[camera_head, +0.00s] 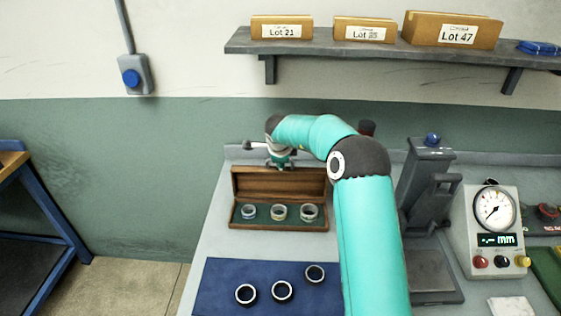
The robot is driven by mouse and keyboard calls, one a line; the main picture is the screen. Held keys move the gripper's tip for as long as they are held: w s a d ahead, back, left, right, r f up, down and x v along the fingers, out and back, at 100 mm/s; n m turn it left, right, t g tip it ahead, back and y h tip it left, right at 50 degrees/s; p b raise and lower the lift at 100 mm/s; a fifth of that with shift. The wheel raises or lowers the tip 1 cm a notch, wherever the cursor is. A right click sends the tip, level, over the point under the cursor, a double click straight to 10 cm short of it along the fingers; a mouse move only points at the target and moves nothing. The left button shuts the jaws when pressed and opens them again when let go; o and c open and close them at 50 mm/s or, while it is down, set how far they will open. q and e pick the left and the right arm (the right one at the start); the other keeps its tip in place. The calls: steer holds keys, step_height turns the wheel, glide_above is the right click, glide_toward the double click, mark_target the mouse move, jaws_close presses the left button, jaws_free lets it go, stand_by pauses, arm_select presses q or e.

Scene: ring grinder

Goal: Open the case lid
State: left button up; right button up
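The wooden case (281,226) stands on the bench with its lid (250,183) raised upright at the back. Three light metal rings, left (248,212), middle (279,212) and right (309,212), sit on the green lining inside. My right gripper (281,166) is at the lid's top edge, seen small and partly hidden by its wrist. I cannot tell whether its fingers touch or hold the lid. My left gripper is not in view.
A blue mat (225,282) with three dark-centred rings lies in front of the case. A grey press (428,200) and a dial gauge box (494,230) stand on the right. A shelf (380,48) with boxes hangs above.

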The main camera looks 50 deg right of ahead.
steer(key=shift+r, duration=0.1)
steer(key=shift+s+a+r, duration=0.1)
steer(key=shift+r, duration=0.15)
steer(key=v, duration=1.1)
steer(key=shift+a, duration=0.1)
